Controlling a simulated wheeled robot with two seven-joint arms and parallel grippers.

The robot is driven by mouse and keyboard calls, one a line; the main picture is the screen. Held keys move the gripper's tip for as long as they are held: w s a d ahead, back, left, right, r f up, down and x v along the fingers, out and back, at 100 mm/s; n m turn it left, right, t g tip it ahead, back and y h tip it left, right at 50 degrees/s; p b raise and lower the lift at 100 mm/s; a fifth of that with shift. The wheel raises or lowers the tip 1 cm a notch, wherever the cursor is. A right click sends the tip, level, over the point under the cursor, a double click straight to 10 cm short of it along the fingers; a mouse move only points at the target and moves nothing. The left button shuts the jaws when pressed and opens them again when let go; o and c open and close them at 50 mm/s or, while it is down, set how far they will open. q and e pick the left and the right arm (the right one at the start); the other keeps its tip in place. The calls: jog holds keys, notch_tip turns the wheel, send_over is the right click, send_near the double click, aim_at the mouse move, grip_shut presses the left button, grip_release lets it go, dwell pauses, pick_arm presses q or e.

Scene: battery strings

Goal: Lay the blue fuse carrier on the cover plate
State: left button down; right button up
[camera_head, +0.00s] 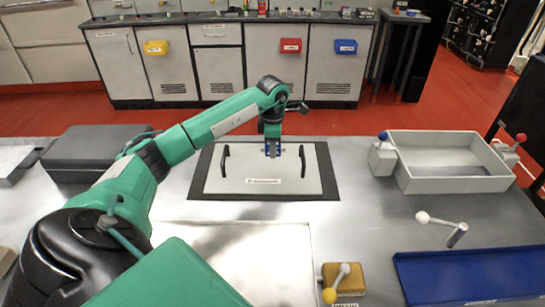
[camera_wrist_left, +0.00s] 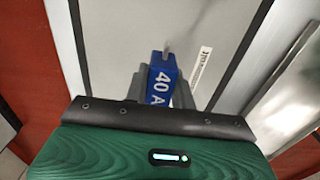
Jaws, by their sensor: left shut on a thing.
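The blue fuse carrier (camera_wrist_left: 161,78), marked "40 A", sits between the grey fingers of my left gripper (camera_wrist_left: 155,85) in the left wrist view. In the head view the left gripper (camera_head: 273,149) points down over the upper middle of the cover plate (camera_head: 265,170), with a little blue of the carrier (camera_head: 273,150) showing at its fingers. The plate is light grey, with two black handles and a label, on a dark surround. I cannot tell whether the carrier touches the plate. My right gripper is not in view.
A grey open tray (camera_head: 450,185) stands right, with blue and red knobs at its ends. A white-knobbed lever (camera_head: 440,226), a yellow block with a lever (camera_head: 345,280) and a blue panel (camera_head: 470,273) are nearer. A dark box (camera_head: 95,150) lies left. The plate's lower part is clear.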

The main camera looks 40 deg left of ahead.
aim_at(273, 166)
pick_arm(q)
jog(key=shift+f, duration=0.3)
notch_tip(273, 166, down, 4)
jog(key=shift+r, duration=0.1)
jog(key=shift+f, duration=0.25)
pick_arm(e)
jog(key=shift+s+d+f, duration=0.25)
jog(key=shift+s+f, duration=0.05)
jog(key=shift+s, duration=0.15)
